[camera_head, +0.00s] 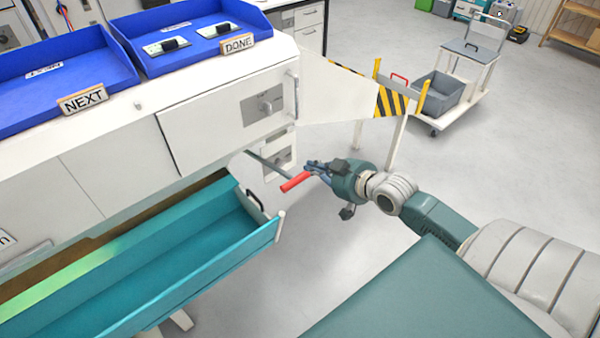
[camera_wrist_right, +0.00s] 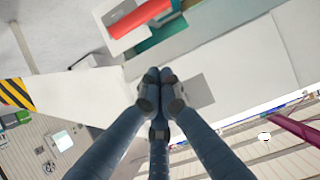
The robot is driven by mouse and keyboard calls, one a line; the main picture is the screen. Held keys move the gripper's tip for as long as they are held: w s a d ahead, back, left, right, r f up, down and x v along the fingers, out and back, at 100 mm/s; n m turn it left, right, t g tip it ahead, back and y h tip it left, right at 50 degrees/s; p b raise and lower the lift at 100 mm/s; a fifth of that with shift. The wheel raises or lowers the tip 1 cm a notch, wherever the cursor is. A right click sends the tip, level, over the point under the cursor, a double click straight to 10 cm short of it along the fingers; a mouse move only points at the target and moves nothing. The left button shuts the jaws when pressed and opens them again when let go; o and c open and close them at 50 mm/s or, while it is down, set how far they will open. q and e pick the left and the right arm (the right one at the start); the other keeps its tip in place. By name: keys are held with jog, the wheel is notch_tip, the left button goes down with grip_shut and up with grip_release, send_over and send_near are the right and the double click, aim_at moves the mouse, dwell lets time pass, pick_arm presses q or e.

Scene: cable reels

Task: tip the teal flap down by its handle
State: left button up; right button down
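A red handle (camera_head: 296,182) sits at the end of a thin dark teal strip (camera_head: 266,164), which looks like the teal flap seen nearly edge-on below the white cabinet. In the right wrist view the red handle (camera_wrist_right: 141,17) is at the top, with a teal surface (camera_wrist_right: 166,35) beside it. My right gripper (camera_head: 311,167) is just right of the red handle in the head view. In the wrist view its fingers (camera_wrist_right: 158,76) are drawn together with nothing between them, apart from the handle. My left gripper is out of view.
A long open teal trough (camera_head: 190,270) with a black handle lies at lower left. The white cabinet (camera_head: 215,120) carries blue trays (camera_head: 200,50) marked NEXT and DONE. A yellow-black striped panel (camera_head: 391,102) stands behind my gripper. A cart with a grey bin (camera_head: 437,95) is farther back; open floor surrounds it.

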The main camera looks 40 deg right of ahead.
send_over(299, 181)
jog(key=f, duration=0.3)
jog(key=shift+w+p, duration=0.2)
jog(key=shift+p, duration=0.2)
jog(key=f, duration=0.2)
jog(key=shift+s+f, duration=0.2)
jog(key=shift+f, duration=0.1)
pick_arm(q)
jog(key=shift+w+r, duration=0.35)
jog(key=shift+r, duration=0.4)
pick_arm(e)
jog(key=shift+s+f, duration=0.2)
jog(key=shift+f, duration=0.6)
jog(key=shift+a, duration=0.1)
